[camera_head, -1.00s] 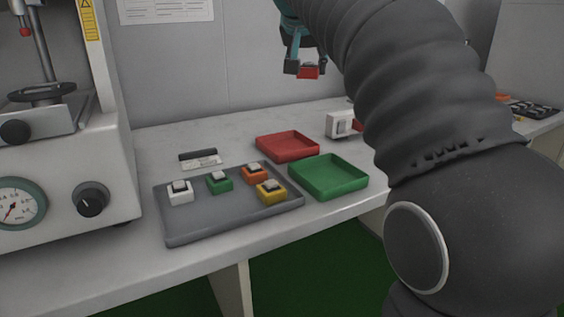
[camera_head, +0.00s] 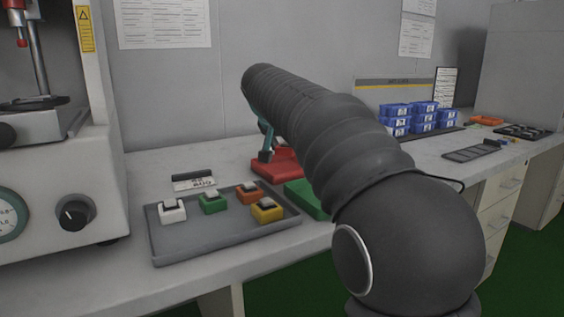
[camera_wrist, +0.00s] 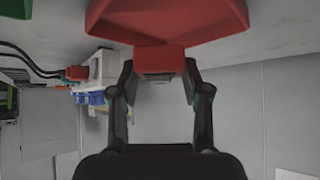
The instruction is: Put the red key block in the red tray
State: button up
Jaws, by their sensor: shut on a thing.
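The red key block (camera_wrist: 159,60) is held between the two fingers of my gripper (camera_wrist: 160,68) in the wrist view. The red tray (camera_wrist: 166,17) fills the top of that view, close to the block. Whether block and tray touch cannot be told. In the head view the red tray (camera_head: 284,170) stands on the bench behind the grey tray, partly hidden by my arm. My gripper (camera_head: 265,155) shows there as a teal and dark piece at the red tray's left side. The block cannot be made out in the head view.
A grey tray (camera_head: 168,251) holds white, green, orange and yellow key blocks in front of the red tray. A green tray (camera_head: 306,199) is partly behind my arm. A press machine (camera_head: 70,170) stands left; blue bins (camera_head: 424,114) stand at the back right.

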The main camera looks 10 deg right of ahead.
aim_at(280, 155)
jog(key=shift+w+a+f, duration=0.3)
jog(key=shift+w+a, duration=0.05)
jog(key=shift+w, duration=0.05)
jog(key=shift+f+b, duration=0.55)
jog(key=shift+f, duration=1.4)
jog(key=shift+f, duration=0.1)
jog(key=shift+f, duration=0.15)
jog(key=o, duration=1.2)
jog(key=shift+s+a+r, duration=0.1)
jog(key=shift+s+r, duration=0.05)
jog(key=shift+r, duration=0.35)
jog(key=p+v, duration=0.1)
jog(key=v, duration=1)
jog(key=shift+s+a, duration=0.1)
jog(key=shift+s, duration=0.1)
